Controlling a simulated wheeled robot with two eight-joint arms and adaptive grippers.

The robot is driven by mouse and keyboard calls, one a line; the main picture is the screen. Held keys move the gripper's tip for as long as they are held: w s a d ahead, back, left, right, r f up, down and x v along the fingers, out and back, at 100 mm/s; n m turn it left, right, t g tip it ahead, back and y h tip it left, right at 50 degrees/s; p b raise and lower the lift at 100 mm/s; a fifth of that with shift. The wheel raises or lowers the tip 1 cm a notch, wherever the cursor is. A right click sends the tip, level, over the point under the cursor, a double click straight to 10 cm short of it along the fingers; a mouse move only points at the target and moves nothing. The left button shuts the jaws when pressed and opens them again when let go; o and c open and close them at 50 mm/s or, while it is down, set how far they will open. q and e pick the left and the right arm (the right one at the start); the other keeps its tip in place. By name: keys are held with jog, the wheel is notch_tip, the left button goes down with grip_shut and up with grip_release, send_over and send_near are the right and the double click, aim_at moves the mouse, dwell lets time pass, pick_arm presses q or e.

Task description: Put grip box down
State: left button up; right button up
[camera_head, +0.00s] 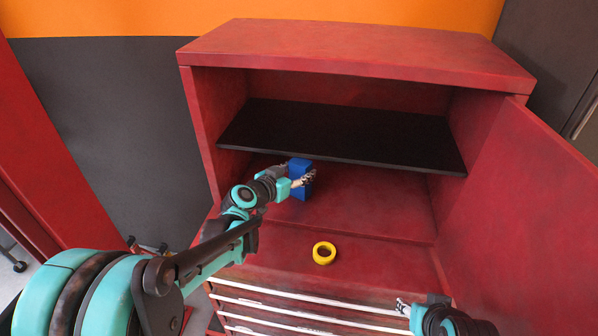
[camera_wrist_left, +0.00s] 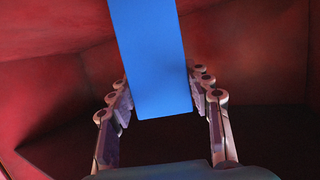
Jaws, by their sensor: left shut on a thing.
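The blue grip box (camera_head: 300,170) is inside the red cabinet, below the black shelf. My left gripper (camera_head: 306,180) is shut on it. In the left wrist view the blue box (camera_wrist_left: 150,60) stands between the two fingers of my left gripper (camera_wrist_left: 158,105). Whether the box touches the cabinet floor cannot be told. My right gripper (camera_head: 402,307) shows only in part at the bottom right of the head view, in front of the drawers. Its jaw state is unclear.
The red cabinet (camera_head: 350,48) has a black shelf (camera_head: 340,135) and an open door (camera_head: 530,200) on the right. A yellow tape roll (camera_head: 324,253) lies on the cabinet's lower surface, nearer the front. Drawers with pale edges (camera_head: 300,312) lie below. The lower surface right of the box is clear.

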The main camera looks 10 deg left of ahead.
pick_arm(q)
jog(key=o, duration=1.4)
jog(key=shift+c, duration=0.2)
jog(key=shift+r+p, duration=0.2)
jog(key=shift+p, duration=0.1)
jog(key=p+v, duration=0.3)
jog(key=v, duration=0.9)
jog(key=s+d+f+n+g+y, duration=0.15)
jog(key=s+d+f+g, duration=0.3)
jog(key=s, duration=0.55)
jog(key=s+a+f+n+g+y, duration=0.2)
jog(key=s+a+f+n+y, duration=0.1)
jog(key=s, duration=0.7)
jog(key=shift+s+a+f+y, duration=0.25)
jog(key=shift+a+y, duration=0.15)
jog(key=shift+y, duration=0.25)
jog(key=shift+f, duration=0.1)
